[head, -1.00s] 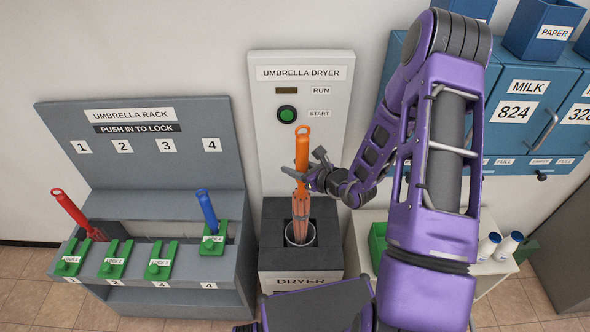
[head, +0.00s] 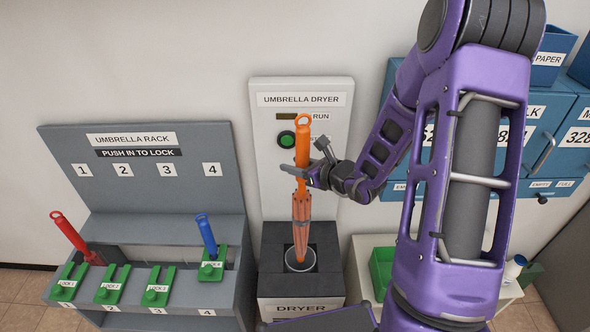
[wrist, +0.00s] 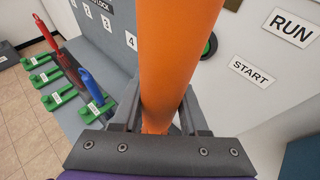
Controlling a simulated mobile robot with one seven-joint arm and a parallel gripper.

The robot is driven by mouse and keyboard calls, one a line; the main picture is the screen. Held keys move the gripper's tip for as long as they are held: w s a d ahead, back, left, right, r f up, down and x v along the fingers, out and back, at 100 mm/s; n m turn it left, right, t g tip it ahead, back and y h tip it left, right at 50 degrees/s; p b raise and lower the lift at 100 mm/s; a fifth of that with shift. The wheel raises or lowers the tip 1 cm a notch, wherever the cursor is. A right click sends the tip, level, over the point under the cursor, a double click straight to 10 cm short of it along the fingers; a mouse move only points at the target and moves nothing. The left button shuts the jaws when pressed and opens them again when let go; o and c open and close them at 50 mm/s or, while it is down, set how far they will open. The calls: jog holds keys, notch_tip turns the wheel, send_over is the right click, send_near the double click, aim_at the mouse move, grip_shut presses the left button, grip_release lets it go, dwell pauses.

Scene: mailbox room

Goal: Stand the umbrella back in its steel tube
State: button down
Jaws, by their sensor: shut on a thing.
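An orange umbrella (head: 302,205) hangs upright in the head view, ring handle up, its folded canopy pointing down. In the wrist view the orange handle (wrist: 175,60) fills the middle between my fingers. Below the umbrella is the round steel tube (head: 301,269) in the dark top of the dryer (head: 270,245). The umbrella's lower end is over or just inside the tube mouth; I cannot tell which.
A grey umbrella rack (head: 225,165) stands left, with a red umbrella (head: 70,235), a blue umbrella (head: 207,235) and green locks. The dryer's panel (head: 265,150) is close behind my gripper. Blue mailboxes (head: 565,110) and a green bin (head: 381,270) are right.

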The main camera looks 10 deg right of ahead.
notch_tip(320, 180, up, 7)
dwell(0.7)
